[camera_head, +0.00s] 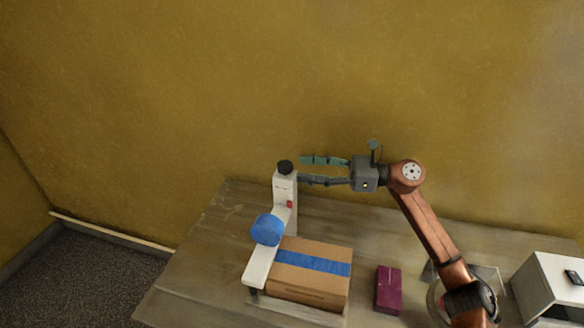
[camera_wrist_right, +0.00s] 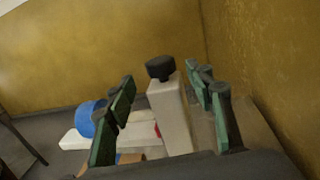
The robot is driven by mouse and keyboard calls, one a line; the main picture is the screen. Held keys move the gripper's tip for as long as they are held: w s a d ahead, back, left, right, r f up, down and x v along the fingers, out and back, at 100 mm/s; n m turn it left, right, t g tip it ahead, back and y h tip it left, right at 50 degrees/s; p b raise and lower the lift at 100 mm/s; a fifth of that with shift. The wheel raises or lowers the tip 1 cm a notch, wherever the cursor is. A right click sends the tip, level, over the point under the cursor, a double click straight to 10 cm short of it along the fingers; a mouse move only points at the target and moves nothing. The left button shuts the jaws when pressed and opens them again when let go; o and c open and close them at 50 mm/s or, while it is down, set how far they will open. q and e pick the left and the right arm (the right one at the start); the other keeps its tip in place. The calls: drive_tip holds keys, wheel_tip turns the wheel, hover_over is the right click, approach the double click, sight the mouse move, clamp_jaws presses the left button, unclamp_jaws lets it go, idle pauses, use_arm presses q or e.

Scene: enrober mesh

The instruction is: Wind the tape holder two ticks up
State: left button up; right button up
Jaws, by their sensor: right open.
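The tape holder is a white machine with an upright post (camera_head: 284,190) and a low arm (camera_head: 259,268) that carries a blue tape roll (camera_head: 267,230). A black knob (camera_head: 285,167) sits on top of the post. A small red mark is on the post's side. My right gripper (camera_head: 301,170) is open, its green-tipped fingers pointing left beside the knob. In the right wrist view the knob (camera_wrist_right: 160,68) and post (camera_wrist_right: 170,115) show between the open fingers (camera_wrist_right: 170,100); I see no contact. My left gripper is not in view.
A cardboard box (camera_head: 310,285) with a blue tape strip lies beside the holder's arm. A purple box (camera_head: 388,290) and a white box-shaped device (camera_head: 550,290) are further right on the wooden table (camera_head: 200,270). The yellow wall (camera_head: 300,80) rises behind.

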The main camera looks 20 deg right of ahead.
drive_tip(key=v, duration=0.5)
drive_tip(key=shift+s+d, duration=0.2)
drive_tip(key=shift+d, duration=0.15)
